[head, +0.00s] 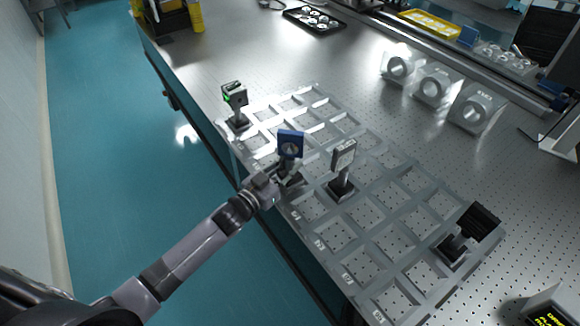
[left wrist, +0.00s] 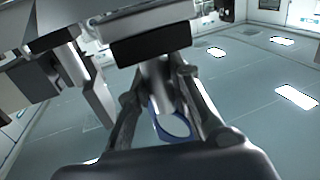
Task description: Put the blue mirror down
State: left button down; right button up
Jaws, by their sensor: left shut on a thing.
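The blue mirror (head: 291,144) is upright on a post with a dark base (head: 292,182), at the left edge of the grey grid rack (head: 375,225). My left gripper (head: 281,174) reaches in from the lower left and is shut on the mirror's post, below the blue head. The base is over or in a rack compartment; I cannot tell whether it touches the bottom. In the left wrist view the blue rim (left wrist: 154,118) shows between my gripper's fingers. My right gripper is not in view.
A green-lit mount (head: 236,103) stands in the rack behind, a white-faced mount (head: 342,165) close to the right, and a black block mount (head: 468,233) at the far right. Several compartments are empty. Three clear blocks (head: 433,88) stand beyond the rack.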

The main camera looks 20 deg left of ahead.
pick_arm(q)
jog(key=shift+f, duration=0.35)
jog(key=shift+f, duration=0.15)
jog(key=c, duration=1.9)
grip_release()
jog(key=shift+f, duration=0.15)
jog(key=o, duration=0.4)
jog(key=shift+o, duration=0.2)
